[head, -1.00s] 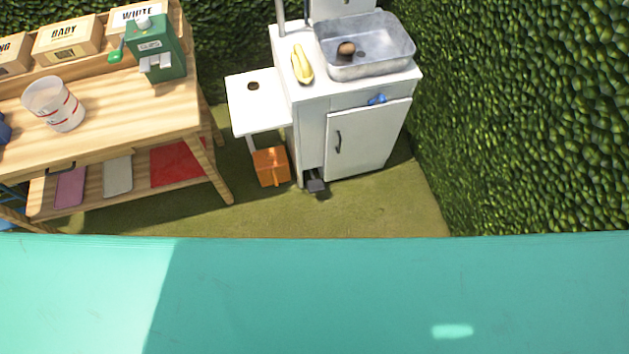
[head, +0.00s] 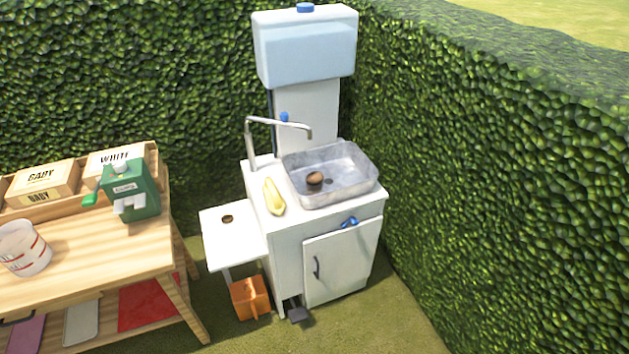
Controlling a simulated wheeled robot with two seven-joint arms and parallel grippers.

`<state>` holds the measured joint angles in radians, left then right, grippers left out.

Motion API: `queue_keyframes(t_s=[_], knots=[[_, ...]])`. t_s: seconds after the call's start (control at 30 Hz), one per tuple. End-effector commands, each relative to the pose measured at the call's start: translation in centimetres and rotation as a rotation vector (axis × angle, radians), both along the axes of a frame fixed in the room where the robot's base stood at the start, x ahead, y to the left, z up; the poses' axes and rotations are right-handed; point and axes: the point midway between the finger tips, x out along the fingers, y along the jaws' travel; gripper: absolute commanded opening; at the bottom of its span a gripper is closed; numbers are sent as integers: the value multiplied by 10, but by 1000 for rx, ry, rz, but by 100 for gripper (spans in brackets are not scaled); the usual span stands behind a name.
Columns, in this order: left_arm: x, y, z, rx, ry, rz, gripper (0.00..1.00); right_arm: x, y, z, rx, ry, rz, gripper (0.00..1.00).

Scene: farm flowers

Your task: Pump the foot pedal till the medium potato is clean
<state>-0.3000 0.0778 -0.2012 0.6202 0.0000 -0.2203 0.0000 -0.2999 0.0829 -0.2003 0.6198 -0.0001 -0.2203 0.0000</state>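A brown potato (head: 315,179) lies in the grey metal sink basin (head: 350,191) on top of the white wash stand. It looks brown all over; I cannot tell how dirty it is from here. A dark foot pedal (head: 298,314) sticks out at the bottom left of the stand, near the grass. A curved metal faucet (head: 282,122) reaches toward the basin, and I see no water coming from it. Neither of my grippers is in view.
A yellow squash-like object (head: 273,197) lies left of the basin. A white side shelf (head: 232,244) stands above an orange bin (head: 250,298). A wooden table (head: 110,250) is at the left. Hedges (head: 510,200) close off the back and right.

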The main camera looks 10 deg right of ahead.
Motion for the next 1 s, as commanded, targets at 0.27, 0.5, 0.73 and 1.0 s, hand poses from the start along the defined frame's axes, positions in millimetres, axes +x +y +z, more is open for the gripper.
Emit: queue_keyframes(t_s=[0.27,0.5,0.73,1.0], knots=[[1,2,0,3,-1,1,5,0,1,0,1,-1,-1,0],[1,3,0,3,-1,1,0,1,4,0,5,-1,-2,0],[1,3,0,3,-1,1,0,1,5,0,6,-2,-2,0],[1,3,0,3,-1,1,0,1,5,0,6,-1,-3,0]])
